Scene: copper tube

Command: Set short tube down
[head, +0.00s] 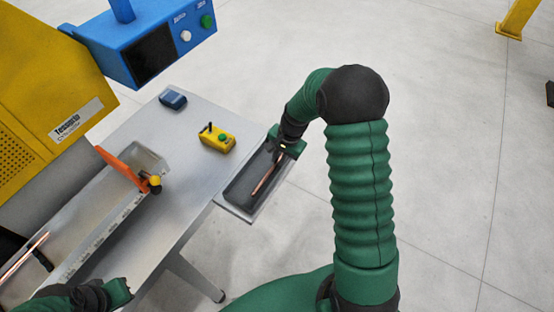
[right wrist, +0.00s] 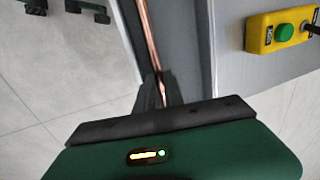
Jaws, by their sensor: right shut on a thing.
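The short copper tube (head: 264,182) is held by my right gripper (head: 281,149) and slants over the dark floor of the grey tray (head: 234,206) at the table's right edge. I cannot tell whether the tube touches the tray floor. In the right wrist view the tube (right wrist: 149,38) runs up from between the dark fingers of my right gripper (right wrist: 160,92), which are shut on it, beside the tray's wall. My left gripper (head: 122,292) is at the lower left, away from the tray; its fingers are too unclear to judge.
A yellow control box (head: 217,138) with a green button stands on the table left of the tray. A blue device (head: 172,99) lies farther back. An orange lever (head: 122,168) sits on the machine, and another copper tube (head: 22,258) shows at far left.

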